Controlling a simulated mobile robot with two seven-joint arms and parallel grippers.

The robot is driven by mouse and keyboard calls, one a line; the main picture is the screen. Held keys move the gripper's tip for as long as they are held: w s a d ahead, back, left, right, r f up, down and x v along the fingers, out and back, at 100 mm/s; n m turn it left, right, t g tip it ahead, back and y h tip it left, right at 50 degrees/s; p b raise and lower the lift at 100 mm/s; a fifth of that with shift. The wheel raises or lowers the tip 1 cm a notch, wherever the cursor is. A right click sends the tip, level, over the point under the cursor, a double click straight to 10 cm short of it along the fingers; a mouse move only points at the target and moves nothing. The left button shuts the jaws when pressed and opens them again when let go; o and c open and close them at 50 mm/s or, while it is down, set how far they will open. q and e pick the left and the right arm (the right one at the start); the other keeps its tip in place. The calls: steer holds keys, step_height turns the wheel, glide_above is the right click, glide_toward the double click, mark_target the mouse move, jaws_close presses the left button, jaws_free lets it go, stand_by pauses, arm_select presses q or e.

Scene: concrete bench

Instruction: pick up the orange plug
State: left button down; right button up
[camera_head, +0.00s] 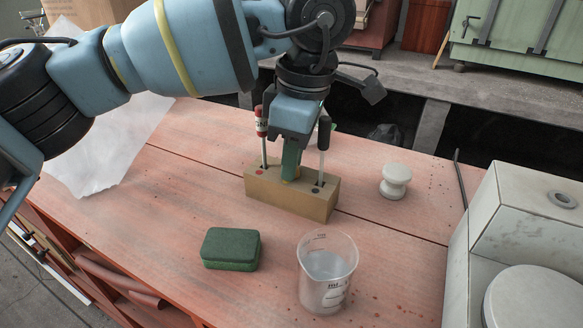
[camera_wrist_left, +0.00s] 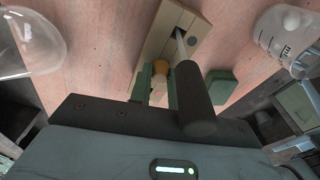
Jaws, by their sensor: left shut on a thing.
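The orange plug (camera_wrist_left: 160,67) shows in the left wrist view between the green fingers of my left gripper (camera_wrist_left: 160,82), which is shut on it. In the head view my left gripper (camera_head: 290,164) points down at the middle of a wooden block (camera_head: 310,204). There only a small bit of orange shows at the fingertips, and the rest of the plug is hidden. The plug is at or just above the block's top; I cannot tell whether it is clear of it. A red-handled tool (camera_head: 262,124) and a black-handled tool (camera_head: 324,134) stand upright in the block, close on either side of the gripper.
A green box (camera_head: 230,248) and a glass beaker (camera_head: 326,275) stand in front of the block. A white spool (camera_head: 395,181) is to its right. A pale machine (camera_head: 520,235) fills the right edge. Bare bench lies left of the block.

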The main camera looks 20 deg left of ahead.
arm_select(q)
steer(key=shift+r, duration=0.1)
arm_select(e)
steer(key=shift+s, duration=0.1)
